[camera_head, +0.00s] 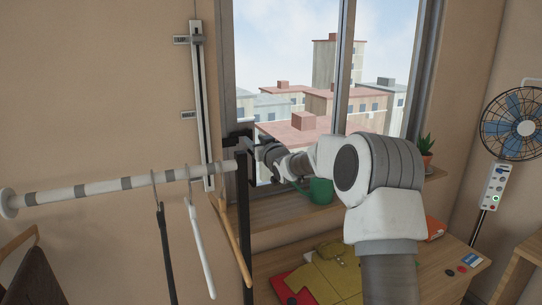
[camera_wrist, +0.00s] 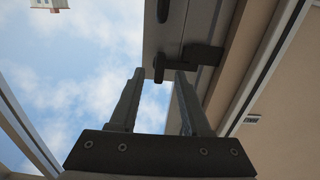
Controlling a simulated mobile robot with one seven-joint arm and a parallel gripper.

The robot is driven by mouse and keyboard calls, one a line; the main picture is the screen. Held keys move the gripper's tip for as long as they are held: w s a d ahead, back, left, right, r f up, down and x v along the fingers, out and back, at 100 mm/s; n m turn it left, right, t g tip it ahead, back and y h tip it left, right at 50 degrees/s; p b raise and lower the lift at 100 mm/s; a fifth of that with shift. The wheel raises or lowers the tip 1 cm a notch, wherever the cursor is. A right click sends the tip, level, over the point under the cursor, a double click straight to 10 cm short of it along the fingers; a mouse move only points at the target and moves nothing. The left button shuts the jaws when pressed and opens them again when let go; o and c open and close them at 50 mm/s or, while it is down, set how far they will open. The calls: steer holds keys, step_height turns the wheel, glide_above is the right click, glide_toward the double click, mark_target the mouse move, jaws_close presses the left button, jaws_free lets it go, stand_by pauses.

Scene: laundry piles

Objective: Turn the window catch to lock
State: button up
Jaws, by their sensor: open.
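The window catch (camera_wrist: 203,54) is a dark lever on the grey window frame (camera_wrist: 182,32). In the wrist view it sits just beyond my fingertips, with its wide end pointing right. My gripper (camera_wrist: 159,75) is open, and its two fingers stand apart with nothing between them but frame and sky. The narrow left end of the catch shows just beyond the gap between the tips; I cannot tell if they touch. In the head view my gripper is at the window's left side, where dark parts overlap and the catch is hard to make out.
A clothes rail (camera_head: 110,184) with several hangers stands left, its dark post (camera_head: 245,225) close to my gripper. A green mug (camera_head: 320,190) and a potted plant (camera_head: 425,146) are on the sill. Folded yellow cloth (camera_head: 325,275) lies on the table below. A fan (camera_head: 522,125) stands right.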

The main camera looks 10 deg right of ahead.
steer(key=s+d+b, duration=0.1)
steer(key=s+d, duration=0.2)
steer(key=s, duration=1.1)
steer(key=shift+s+b, duration=0.25)
steer(key=shift+b, duration=0.15)
steer(key=s+f+g+h+p, duration=0.25)
steer(key=s+g+h, duration=0.4)
steer(key=s, duration=1.65)
steer(key=s+a+f+m+g+y+b, duration=0.1)
steer(key=s+f+g, duration=0.1)
steer(key=s, duration=0.6)
steer(key=s+a+f+m+g+y+b, duration=0.1)
steer(key=s+a+f+g+y, duration=0.1)
steer(key=s, duration=0.7)
steer(key=shift+s+a+f+g, duration=0.25)
steer(key=shift+f+g, duration=0.5)
steer(key=shift+f, duration=0.15)
